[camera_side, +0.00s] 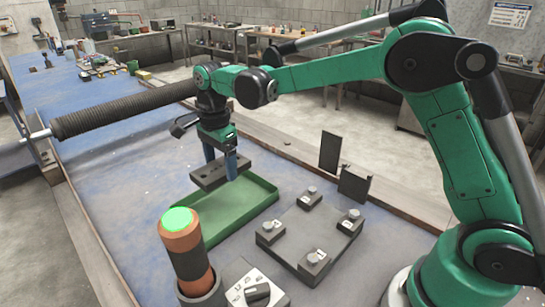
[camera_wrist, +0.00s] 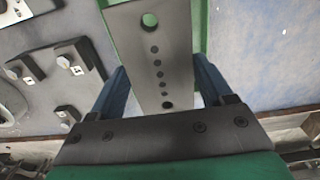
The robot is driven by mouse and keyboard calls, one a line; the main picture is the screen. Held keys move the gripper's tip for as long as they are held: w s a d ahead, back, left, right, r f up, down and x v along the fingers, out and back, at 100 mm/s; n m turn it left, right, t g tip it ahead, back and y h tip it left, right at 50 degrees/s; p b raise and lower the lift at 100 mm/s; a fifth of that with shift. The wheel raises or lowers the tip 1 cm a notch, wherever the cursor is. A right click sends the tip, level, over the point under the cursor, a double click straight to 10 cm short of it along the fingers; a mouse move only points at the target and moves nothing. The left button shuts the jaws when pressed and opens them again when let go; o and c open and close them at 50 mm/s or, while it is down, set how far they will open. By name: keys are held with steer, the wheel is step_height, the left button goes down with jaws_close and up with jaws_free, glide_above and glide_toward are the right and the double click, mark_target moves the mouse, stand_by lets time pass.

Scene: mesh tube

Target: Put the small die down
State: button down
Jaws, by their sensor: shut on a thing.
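The small die is a flat grey bar with a row of holes. In the side view the small die (camera_side: 222,173) is held level between my blue gripper fingers, over the far left part of the green tray (camera_side: 245,206). My gripper (camera_side: 220,166) is shut on it from both sides. In the wrist view the die (camera_wrist: 150,55) runs lengthwise between the fingers of my gripper (camera_wrist: 163,80). Green tray surface (camera_wrist: 199,28) shows along both sides of the die. The die looks raised above the tray floor, but the exact gap cannot be told.
A dark base plate (camera_side: 300,232) with several clamp blocks stands right of the tray. Two dark upright plates (camera_side: 330,151) stand behind it. A signal column (camera_side: 186,250) with a lit green top stands close in front of the tray. A control box (camera_side: 250,288) is beside it.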

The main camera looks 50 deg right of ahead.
mark_target(227, 207)
step_height(227, 207, down, 9)
steer(key=shift+r, duration=0.1)
stand_by(0.3)
jaws_free()
steer(key=shift+f, duration=0.2)
